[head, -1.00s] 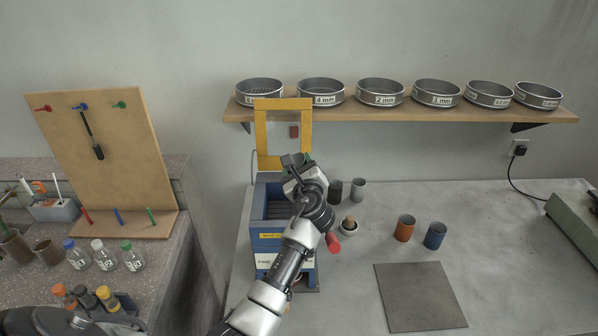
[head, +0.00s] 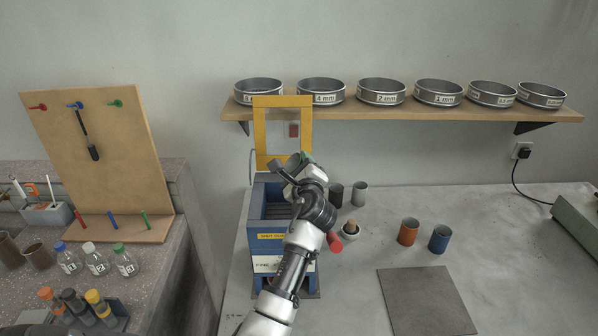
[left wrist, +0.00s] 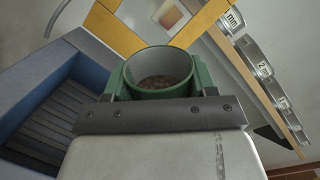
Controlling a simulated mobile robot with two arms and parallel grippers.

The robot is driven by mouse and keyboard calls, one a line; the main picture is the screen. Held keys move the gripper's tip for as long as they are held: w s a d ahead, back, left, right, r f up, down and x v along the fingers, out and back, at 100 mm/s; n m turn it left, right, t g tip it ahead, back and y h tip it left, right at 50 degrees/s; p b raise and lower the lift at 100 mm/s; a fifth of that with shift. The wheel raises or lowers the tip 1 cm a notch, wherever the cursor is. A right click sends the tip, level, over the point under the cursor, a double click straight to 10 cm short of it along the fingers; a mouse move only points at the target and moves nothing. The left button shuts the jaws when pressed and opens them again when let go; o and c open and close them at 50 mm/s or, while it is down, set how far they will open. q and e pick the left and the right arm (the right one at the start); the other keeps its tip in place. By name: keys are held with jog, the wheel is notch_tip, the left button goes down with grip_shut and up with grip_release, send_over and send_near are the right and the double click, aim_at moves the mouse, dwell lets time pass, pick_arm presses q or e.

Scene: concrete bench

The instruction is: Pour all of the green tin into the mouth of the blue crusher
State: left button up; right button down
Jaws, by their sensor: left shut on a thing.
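The green tin (left wrist: 160,70) is held between the fingers of my left gripper (left wrist: 160,90) in the left wrist view. Brown lumps (left wrist: 160,82) lie inside it, and its mouth faces the camera. In the head view only a bit of the green tin (head: 306,157) shows behind my left gripper (head: 298,165). The blue crusher (head: 268,242) stands below and left of the gripper, with a ribbed open mouth (head: 278,208). The crusher also fills the left of the left wrist view (left wrist: 50,110); the tin is beside and above its mouth. My right gripper is not in view.
A yellow frame (head: 258,135) rises behind the crusher. A dark tin (head: 336,194), a grey tin (head: 360,193), a small bowl (head: 350,232) and a red cylinder (head: 334,242) stand close right. Orange (head: 408,232) and blue (head: 439,239) tins stand farther right. Sieves line the shelf (head: 420,113).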

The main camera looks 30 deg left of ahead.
pick_arm(q)
jog(key=shift+f+n+b, duration=0.45)
jog(key=shift+n+b, duration=0.75)
jog(key=shift+b, duration=0.85)
jog(key=shift+s+a+f+n+b, duration=0.2)
jog(key=shift+f+n+b, duration=0.45)
jog(key=shift+n+b, duration=0.65)
jog(key=shift+s+a+f+n+b, duration=0.1)
jog(key=shift+a+f+n+b, duration=0.1)
jog(key=shift+f+n+b, duration=0.75)
jog(key=shift+s+a+r+n+b, duration=0.25)
jog(key=shift+n+b, duration=0.2)
jog(key=shift+n, duration=0.75)
jog(key=shift+s+a+r+n+b, duration=0.2)
jog(key=shift+n+b, duration=0.25)
jog(key=shift+n, duration=0.8)
jog(key=shift+s+a+r+n+b, duration=0.25)
jog(key=shift+n+b, duration=0.2)
jog(key=shift+n, duration=0.75)
